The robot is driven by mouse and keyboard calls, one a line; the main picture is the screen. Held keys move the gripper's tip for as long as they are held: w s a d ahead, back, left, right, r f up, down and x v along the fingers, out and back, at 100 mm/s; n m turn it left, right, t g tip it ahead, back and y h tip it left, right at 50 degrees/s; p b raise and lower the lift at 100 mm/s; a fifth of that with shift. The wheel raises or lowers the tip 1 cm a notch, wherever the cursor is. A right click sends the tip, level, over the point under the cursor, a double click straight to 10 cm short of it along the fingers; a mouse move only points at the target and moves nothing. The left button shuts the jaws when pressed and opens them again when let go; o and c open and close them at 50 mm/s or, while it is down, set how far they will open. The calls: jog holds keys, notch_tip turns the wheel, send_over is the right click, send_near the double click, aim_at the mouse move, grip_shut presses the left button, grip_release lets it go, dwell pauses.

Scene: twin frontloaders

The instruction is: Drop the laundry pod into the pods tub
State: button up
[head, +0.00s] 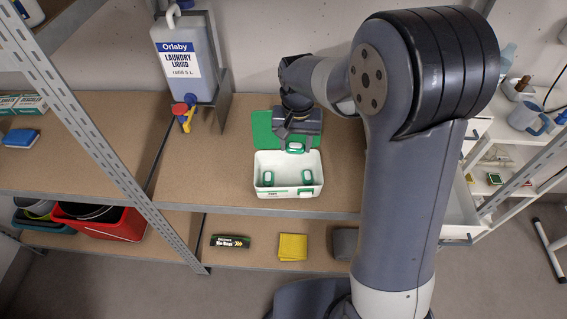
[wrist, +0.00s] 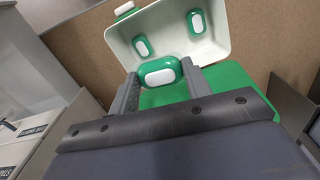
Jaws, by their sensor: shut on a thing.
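The pods tub (head: 287,191) is a white box with a green lid (head: 264,130) open behind it, on the shelf board. Two green and white pods lie inside it, at the left (head: 268,178) and right (head: 307,177). My gripper (head: 295,146) is shut on a green and white laundry pod (head: 295,148) at the tub's rear side, by the lid. In the wrist view the held pod (wrist: 160,72) sits between the two fingers, with the tub (wrist: 165,30) beyond it and the green lid (wrist: 225,78) below. The pod's exact height over the tub is unclear.
A grey Orlaby laundry liquid jug (head: 185,60) with a red and blue tap stands left of the tub. A lower shelf holds bin bags (head: 230,241), a yellow cloth (head: 293,247) and a red basket (head: 100,222).

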jog(key=shift+f+b, duration=0.65)
jog(key=shift+f, duration=0.7)
jog(key=o, duration=1)
jog(key=shift+r, duration=0.15)
notch_tip(320, 180, up, 11)
jog(key=shift+f, duration=0.2)
